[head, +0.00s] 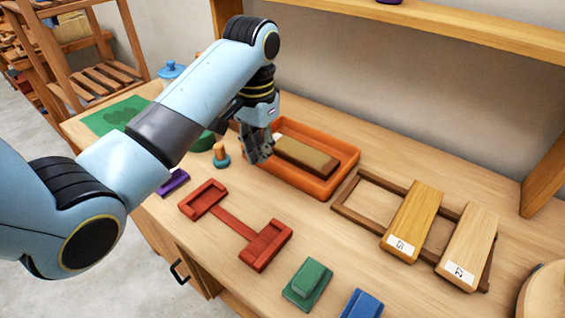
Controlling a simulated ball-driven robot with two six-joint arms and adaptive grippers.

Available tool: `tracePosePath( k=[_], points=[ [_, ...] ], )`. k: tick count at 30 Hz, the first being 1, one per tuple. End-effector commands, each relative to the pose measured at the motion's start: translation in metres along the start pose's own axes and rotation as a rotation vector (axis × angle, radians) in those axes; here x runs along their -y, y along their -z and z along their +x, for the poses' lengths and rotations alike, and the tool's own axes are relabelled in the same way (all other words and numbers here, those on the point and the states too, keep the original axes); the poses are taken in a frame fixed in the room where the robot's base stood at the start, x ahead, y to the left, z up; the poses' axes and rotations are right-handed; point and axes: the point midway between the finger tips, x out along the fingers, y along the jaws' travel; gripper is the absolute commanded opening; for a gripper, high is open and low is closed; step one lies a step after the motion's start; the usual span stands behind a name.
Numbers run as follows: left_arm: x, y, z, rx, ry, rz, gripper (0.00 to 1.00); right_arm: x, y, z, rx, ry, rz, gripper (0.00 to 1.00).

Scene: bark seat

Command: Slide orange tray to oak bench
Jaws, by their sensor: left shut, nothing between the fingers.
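The orange tray (330,190) lies on the wooden bench top (330,240), against the back part of it. A brown block with a lighter top (306,155) lies inside the tray. My left gripper (262,158) is shut and empty, pointing down at the tray's left end. It hides part of that end, and I cannot tell whether it touches the tray. My right gripper is not in view. No separate bench is clearly marked as oak.
Right of the tray, a brown frame (352,208) carries two labelled wooden blocks (413,220) (468,240). In front lie a red double-ended holder (235,226), a green block (308,284) and a blue block (361,304). A small orange-and-teal peg (221,156) stands left of the gripper. A shelf (450,28) overhangs behind.

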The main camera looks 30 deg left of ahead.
Motion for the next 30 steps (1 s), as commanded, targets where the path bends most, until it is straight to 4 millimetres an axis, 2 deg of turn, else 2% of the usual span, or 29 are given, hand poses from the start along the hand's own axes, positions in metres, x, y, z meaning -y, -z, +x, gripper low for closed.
tracePosePath(
  k=[4, 11, 16, 21, 30],
  points=[
    [0.0, -0.001, 0.017, 0.004, -0.001, -0.001, 0.0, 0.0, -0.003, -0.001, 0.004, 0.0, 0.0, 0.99],
    [-0.001, -0.001, 0.065, 0.006, -0.002, 0.0, 0.0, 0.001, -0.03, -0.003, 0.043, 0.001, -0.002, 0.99],
    [0.0, -0.001, 0.1, 0.004, -0.001, 0.0, 0.0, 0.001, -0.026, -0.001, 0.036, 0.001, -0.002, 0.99],
    [-0.001, 0.026, 0.098, 0.0, -0.001, 0.0, 0.0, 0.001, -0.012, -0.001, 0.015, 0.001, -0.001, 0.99],
    [0.0, 0.039, 0.098, 0.001, 0.0, 0.001, 0.0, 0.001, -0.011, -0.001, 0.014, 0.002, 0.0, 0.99]
  ],
)
